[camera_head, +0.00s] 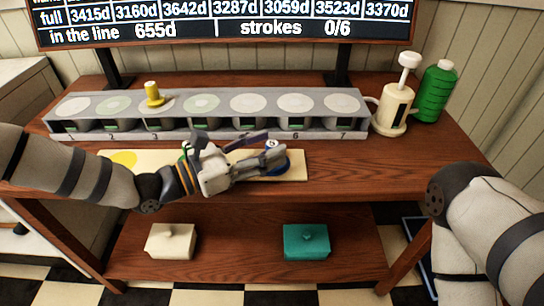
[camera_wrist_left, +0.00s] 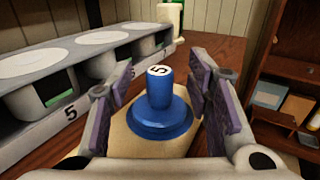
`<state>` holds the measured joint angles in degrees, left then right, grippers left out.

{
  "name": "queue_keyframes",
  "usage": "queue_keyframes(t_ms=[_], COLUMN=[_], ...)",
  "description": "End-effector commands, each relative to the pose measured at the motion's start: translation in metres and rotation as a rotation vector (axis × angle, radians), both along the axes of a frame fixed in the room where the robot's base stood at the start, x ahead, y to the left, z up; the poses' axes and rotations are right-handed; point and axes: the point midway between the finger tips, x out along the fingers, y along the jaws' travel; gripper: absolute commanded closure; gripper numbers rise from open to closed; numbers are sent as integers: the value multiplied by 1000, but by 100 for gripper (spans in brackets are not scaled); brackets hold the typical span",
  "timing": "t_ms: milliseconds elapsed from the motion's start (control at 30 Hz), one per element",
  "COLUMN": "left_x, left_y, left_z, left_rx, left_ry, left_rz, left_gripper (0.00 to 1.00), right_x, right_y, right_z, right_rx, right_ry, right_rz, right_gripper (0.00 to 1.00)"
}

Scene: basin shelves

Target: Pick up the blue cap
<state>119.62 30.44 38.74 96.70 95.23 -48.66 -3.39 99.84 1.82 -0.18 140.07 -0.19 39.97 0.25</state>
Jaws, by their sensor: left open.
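The blue cap (camera_wrist_left: 160,110) is a knob on a wide round base, with a white top marked 5. It stands upright on a cream board (camera_head: 296,171) in front of the numbered row. My left gripper (camera_wrist_left: 158,105) is open, with one finger on each side of the cap; in the left wrist view there are gaps between the pads and the knob. In the head view the left gripper (camera_head: 275,152) partly hides the cap (camera_head: 284,163). My right arm shows at the right edge, but its gripper is out of view.
A grey row of numbered basins (camera_head: 225,127) stands behind the board, with a yellow cap (camera_head: 152,95) on basin 3. A cream pump jug (camera_head: 393,108) and green bottle (camera_head: 437,92) stand at right. Two lidded boxes sit below.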

Motion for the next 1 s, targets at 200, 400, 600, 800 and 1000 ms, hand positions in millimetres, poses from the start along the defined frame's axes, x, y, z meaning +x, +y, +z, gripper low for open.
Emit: queue_keyframes(t_ms=[200,400,600,800,1000], left_x=[10,10,10,10,10], left_y=[-16,-16,-16,-15,-16], left_z=[0,0,0,0,14], left_rx=[1,1,2,1,0], left_ry=[-2,-2,-1,-2,-4], left_rz=[1,0,0,0,0], left_gripper=[54,68,100,100,100], right_x=[-1,-1,-1,-1,2], right_y=[0,0,0,0,0], right_z=[-1,-1,-1,-1,2], right_rx=[0,0,0,0,0], right_ry=[3,3,3,3,-5], right_rz=[0,0,0,0,0], right_gripper=[60,60,60,60,60])
